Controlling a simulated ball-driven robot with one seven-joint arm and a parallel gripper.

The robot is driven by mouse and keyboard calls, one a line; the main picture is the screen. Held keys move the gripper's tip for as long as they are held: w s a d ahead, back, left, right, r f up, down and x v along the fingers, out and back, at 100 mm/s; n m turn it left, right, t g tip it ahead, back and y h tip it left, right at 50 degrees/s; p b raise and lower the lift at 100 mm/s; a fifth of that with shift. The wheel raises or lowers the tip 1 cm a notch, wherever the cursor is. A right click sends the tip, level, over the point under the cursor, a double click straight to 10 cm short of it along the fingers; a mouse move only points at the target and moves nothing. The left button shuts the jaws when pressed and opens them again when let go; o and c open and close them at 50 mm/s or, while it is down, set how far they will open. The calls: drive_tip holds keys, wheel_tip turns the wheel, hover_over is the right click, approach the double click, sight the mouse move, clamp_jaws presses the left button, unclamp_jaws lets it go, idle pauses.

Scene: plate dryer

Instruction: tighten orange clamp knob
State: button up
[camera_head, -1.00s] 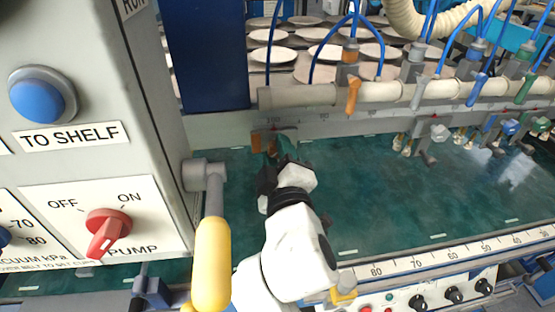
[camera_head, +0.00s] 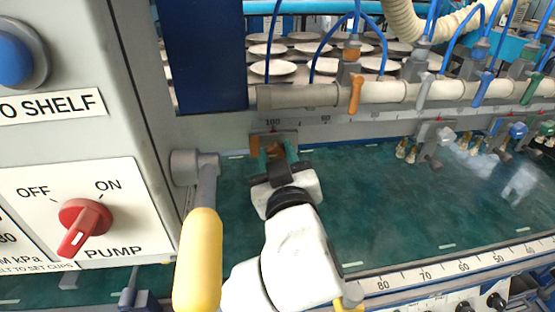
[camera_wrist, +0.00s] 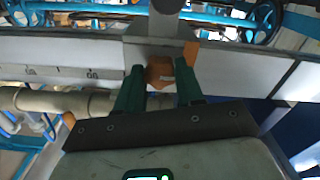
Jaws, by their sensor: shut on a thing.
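The orange clamp knob (camera_wrist: 159,72) sits between the two green fingers of my gripper (camera_wrist: 158,90) in the wrist view. The fingers are shut on it. In the head view, the orange knob (camera_head: 272,148) shows at the grey clamp block on the rail near the 100 mark, with my gripper (camera_head: 275,160) reaching it from the front. The fingers partly hide the knob in both views. Its thread and the clamp's grip on the rail cannot be made out.
A control box with a red pump switch (camera_head: 84,222) stands at left. A yellow handle (camera_head: 199,262) rises beside my arm. A pale pipe (camera_head: 320,94) with an orange valve lever (camera_head: 355,95) runs above the rail.

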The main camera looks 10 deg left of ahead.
drive_tip(key=shift+f, duration=0.2)
idle(0.3)
drive_tip(key=o, duration=1)
drive_tip(key=shift+r, duration=0.15)
drive_tip(key=shift+o, duration=0.2)
drive_tip(key=v, duration=1)
drive_tip(key=shift+s, duration=0.4)
drive_tip(key=shift+d, duration=0.1)
